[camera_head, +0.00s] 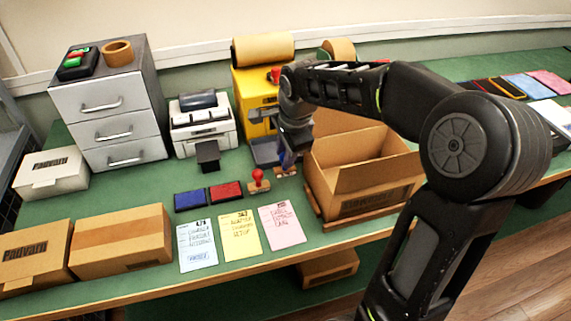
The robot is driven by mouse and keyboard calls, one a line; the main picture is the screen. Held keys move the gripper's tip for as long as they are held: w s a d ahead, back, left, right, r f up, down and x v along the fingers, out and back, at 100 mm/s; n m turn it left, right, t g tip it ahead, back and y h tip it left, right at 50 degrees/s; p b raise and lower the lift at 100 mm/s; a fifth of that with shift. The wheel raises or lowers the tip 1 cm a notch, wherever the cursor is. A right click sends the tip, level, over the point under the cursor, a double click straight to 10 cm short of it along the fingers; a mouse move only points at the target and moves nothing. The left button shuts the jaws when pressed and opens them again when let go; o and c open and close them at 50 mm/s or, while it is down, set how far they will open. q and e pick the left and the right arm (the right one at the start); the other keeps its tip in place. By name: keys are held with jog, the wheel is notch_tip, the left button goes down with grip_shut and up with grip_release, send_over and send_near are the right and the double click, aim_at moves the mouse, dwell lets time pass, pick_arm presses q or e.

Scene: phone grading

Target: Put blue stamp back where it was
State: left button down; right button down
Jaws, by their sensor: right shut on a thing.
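My right gripper (289,150) points down over the table, between the red stamp and the open cardboard box. It is shut on the blue stamp (287,168), whose base is at or just above the green table top; I cannot tell if it touches. My arm and gripper hide the upper part of the stamp. The red stamp (258,181) stands upright just left of it. The blue ink pad (190,200) and the red ink pad (225,191) lie side by side further left. My left gripper is out of view.
An open cardboard box (350,188) stands close right of the gripper. Blue, yellow and pink note sheets (240,234) lie in front. A yellow machine (255,100) and a white printer (203,130) stand behind. Closed boxes (120,240) sit at the left front.

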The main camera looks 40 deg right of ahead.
jog(key=shift+f, duration=1.85)
jog(key=shift+f, duration=0.1)
jog(key=c, duration=1.2)
grip_release()
jog(key=shift+o, duration=0.2)
jog(key=v, duration=1.2)
